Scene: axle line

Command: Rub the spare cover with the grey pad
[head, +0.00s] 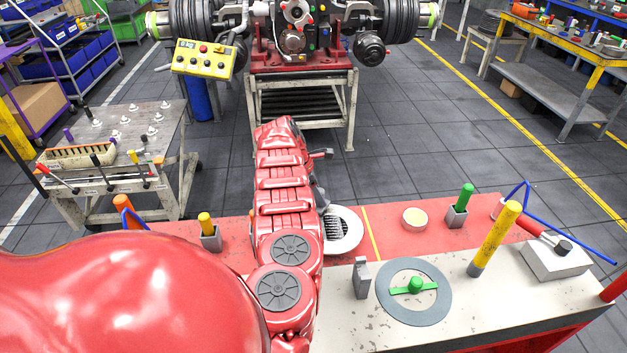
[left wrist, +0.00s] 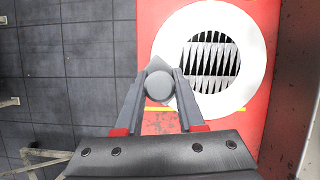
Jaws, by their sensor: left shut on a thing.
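My left gripper (left wrist: 158,88) is shut on a small grey piece with a round face (left wrist: 160,84), which I take for the grey pad. In the head view my red left arm hides most of this gripper and the pad. No part is labelled as the spare cover; a flat grey ring with a green crossbar and knob (head: 434,309) lies on the pale bench part and may be it. My right gripper is not in view.
A white ring around a dark toothed opening (head: 351,242) is set in the red bench top; it also shows in the left wrist view (left wrist: 255,70). A yellow post (head: 494,240), a green-topped holder (head: 457,215) and a grey block (head: 361,279) stand up nearby.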

